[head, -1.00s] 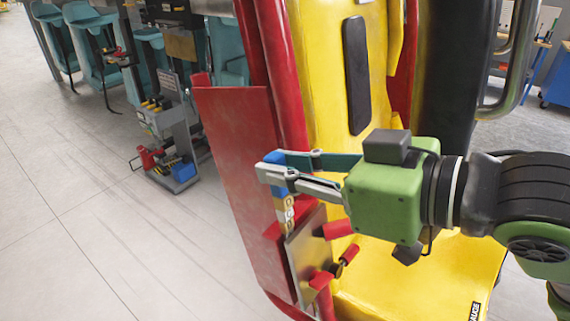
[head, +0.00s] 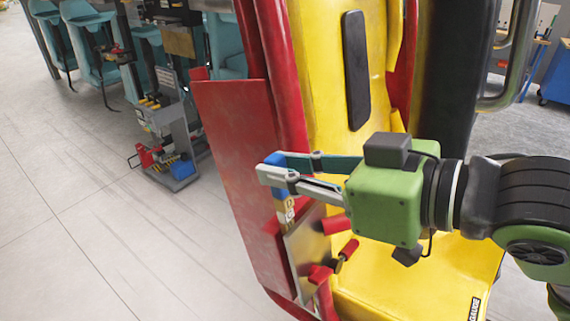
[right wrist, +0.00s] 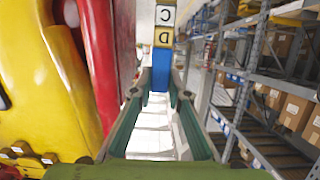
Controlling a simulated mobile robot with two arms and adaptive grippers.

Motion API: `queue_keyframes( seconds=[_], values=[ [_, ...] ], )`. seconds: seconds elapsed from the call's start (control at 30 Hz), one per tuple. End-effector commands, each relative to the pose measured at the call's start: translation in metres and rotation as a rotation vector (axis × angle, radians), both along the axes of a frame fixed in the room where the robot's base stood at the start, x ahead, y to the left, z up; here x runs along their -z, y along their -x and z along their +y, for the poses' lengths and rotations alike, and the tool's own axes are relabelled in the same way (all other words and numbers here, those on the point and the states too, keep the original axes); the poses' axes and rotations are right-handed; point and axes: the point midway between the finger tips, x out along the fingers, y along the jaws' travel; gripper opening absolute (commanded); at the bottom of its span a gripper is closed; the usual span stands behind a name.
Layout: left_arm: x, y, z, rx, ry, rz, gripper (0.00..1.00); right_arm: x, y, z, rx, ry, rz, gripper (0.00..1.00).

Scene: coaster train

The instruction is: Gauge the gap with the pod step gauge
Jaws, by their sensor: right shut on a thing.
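The step gauge has a blue grip that shows in the head view (head: 281,188) and the right wrist view (right wrist: 160,70). Below the grip, pale steps (head: 289,212) carry letters; C and D read in the wrist view. My right gripper (head: 270,170) is shut on the blue grip. The gauge points downward beside the red side panel (head: 235,160), close to a grey metal plate (head: 305,240). The gauge's lower end is hidden at the plate, and I cannot tell whether it touches. My left gripper is not in view.
A yellow seat (head: 390,285) with red bars and a black pad (head: 356,70) stands behind my right gripper. A grey tool stand (head: 178,155) is on the floor at left. Open tiled floor lies at lower left. Shelving (right wrist: 275,90) shows in the wrist view.

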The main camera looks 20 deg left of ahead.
Motion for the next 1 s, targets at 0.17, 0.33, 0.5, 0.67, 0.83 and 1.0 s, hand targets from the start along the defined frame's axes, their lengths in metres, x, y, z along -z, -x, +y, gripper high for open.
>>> queue_keyframes(
  seconds=[0.17,0.33,0.5,0.67,0.83,1.0],
  values=[
    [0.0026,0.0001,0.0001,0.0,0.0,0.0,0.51,0.004,0.0004,-0.0007,0.0,-0.001,0.0,0.0],
    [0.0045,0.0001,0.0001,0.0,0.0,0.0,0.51,0.0073,0.0006,-0.0015,0.0,-0.001,0.0,0.0],
    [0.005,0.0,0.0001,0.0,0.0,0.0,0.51,0.0084,0.0007,-0.0018,0.0,-0.001,0.0,0.0],
    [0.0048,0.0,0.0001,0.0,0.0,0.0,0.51,0.0082,0.0007,-0.0019,0.0,-0.001,0.0,0.0],
    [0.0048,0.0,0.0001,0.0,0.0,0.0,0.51,0.0081,0.0006,-0.0019,0.0,-0.001,0.0,0.0],
    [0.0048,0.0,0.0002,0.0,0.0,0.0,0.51,0.0081,0.0006,-0.0019,0.0,-0.001,0.0,0.0]
  ],
)
